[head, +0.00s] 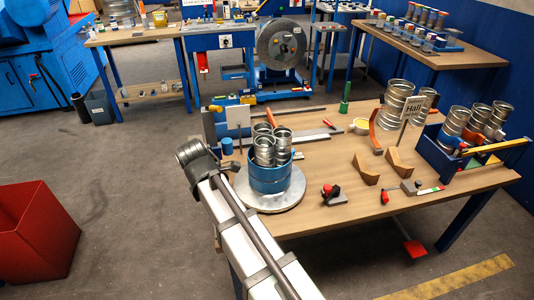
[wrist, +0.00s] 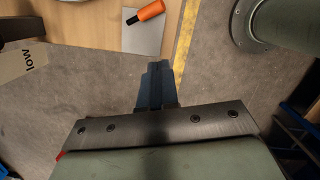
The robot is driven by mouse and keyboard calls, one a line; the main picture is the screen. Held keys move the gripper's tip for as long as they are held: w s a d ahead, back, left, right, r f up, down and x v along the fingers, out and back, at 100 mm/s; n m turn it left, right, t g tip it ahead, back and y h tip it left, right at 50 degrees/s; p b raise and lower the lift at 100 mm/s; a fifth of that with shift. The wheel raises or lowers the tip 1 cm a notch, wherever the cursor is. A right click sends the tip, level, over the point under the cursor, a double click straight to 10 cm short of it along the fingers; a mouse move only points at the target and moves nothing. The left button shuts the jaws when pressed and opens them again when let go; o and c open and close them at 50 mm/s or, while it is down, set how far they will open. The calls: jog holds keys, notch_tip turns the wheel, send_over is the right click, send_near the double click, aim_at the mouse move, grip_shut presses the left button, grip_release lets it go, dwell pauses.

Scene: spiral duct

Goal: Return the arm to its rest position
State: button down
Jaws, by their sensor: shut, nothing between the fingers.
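My gripper (wrist: 158,70) shows in the wrist view with its dark fingers together and nothing between them. It hangs over bare grey floor, beside the edge of a wooden surface at the upper left. In the head view my arm rises from the bottom centre and bends at the left of the workbench (head: 330,192). I cannot make out the gripper's fingers clearly there.
A blue container (head: 270,180) of metal duct pieces stands on a round grey turntable (head: 292,199). An orange-handled tool (wrist: 151,10) lies near the wooden edge. A red bin (head: 35,235) stands on the left floor. Floor between bin and workbench is clear.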

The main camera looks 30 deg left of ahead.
jog(key=w+d+f+m, duration=0.5)
jog(key=w+d, duration=0.1)
jog(key=d, duration=0.3)
jog(key=w+d+f+m+g, duration=0.1)
jog(key=w+d+f+m, duration=0.3)
jog(key=w+d, duration=0.4)
jog(key=w+d+f+m, duration=0.5)
jog(key=d, duration=0.4)
jog(key=d+f+m, duration=0.4)
jog(key=d+m, duration=0.1)
jog(key=d, duration=0.5)
jog(key=d+f+m, duration=0.3)
jog(key=d+m, duration=0.2)
jog(key=d, duration=0.5)
jog(key=d+f+m, duration=0.4)
jog(key=d+m, duration=0.1)
jog(key=d, duration=0.6)
jog(key=s+d+f+g, duration=0.1)
jog(key=s+f+g, duration=0.1)
jog(key=s+f, duration=0.5)
jog(key=s+d+f+m+g, duration=0.1)
jog(key=s+f+g, duration=0.2)
jog(key=s+f, duration=0.4)
jog(key=s+f+g, duration=0.2)
jog(key=s+f, duration=0.5)
jog(key=s, duration=0.9)
jog(key=shift+d+m+g+y, duration=0.3)
jog(key=shift+d+m+y, duration=0.1)
